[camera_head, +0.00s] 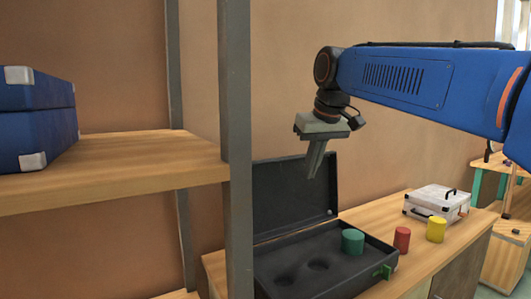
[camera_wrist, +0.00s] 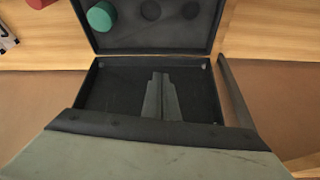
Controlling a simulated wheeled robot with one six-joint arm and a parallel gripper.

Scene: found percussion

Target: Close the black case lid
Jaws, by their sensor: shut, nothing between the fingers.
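The black case (camera_head: 330,262) stands open on the wooden counter, with its lid (camera_head: 280,190) raised upright at the back. A green cylinder (camera_head: 353,241) sits in the case at its right end, and two round hollows beside it look empty. In the wrist view the lid (camera_wrist: 98,92) lies behind my fingers, and the case base (camera_wrist: 150,38) and green cylinder (camera_wrist: 101,16) are at the top. My gripper (camera_head: 313,174) is shut and empty, pointing down in front of the lid's upper part in the head view. It also shows in the wrist view (camera_wrist: 160,76). I cannot tell whether it touches the lid.
A red cylinder (camera_head: 402,239), a yellow cylinder (camera_head: 436,229) and a white case (camera_head: 437,202) stand on the counter to the right. A grey shelf post (camera_head: 236,130) hides the black case's left end. Blue cases (camera_head: 38,120) lie on the left shelf.

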